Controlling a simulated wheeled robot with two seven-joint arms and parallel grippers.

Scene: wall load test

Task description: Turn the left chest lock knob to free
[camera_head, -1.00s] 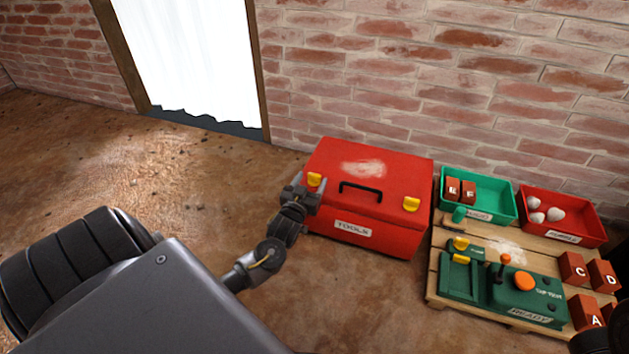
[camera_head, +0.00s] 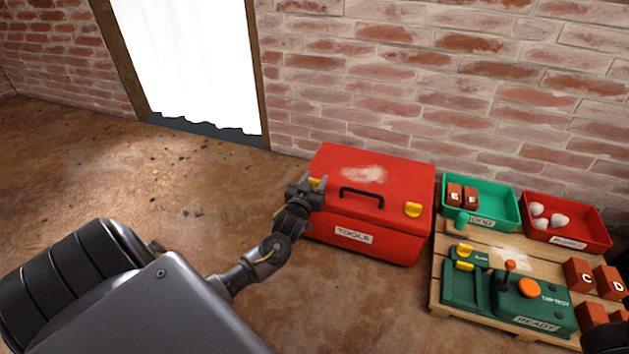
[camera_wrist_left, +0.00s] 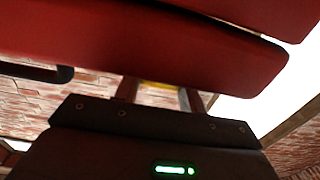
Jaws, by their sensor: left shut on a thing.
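The red chest marked TOOLS (camera_head: 390,226) stands on the floor by the brick wall, lid down, with a black handle (camera_head: 361,196) on top. Its left lock knob (camera_head: 316,181) is yellow and mostly hidden by my left gripper (camera_head: 309,186), which is shut on it at the lid's left front corner. In the left wrist view a yellow strip of the knob (camera_wrist_left: 160,85) shows between the two fingers, beside the red chest (camera_wrist_left: 140,45). The knob's angle cannot be told. The right yellow knob (camera_head: 413,209) is in plain view. A dark part of my right arm is cut off at the lower right corner.
Right of the chest a wooden pallet (camera_head: 437,268) holds a green device (camera_head: 520,305) with an orange button, and several red lettered blocks (camera_head: 580,275). A green bin (camera_head: 508,215) and a red bin (camera_head: 590,240) stand behind. The floor left of the chest is clear.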

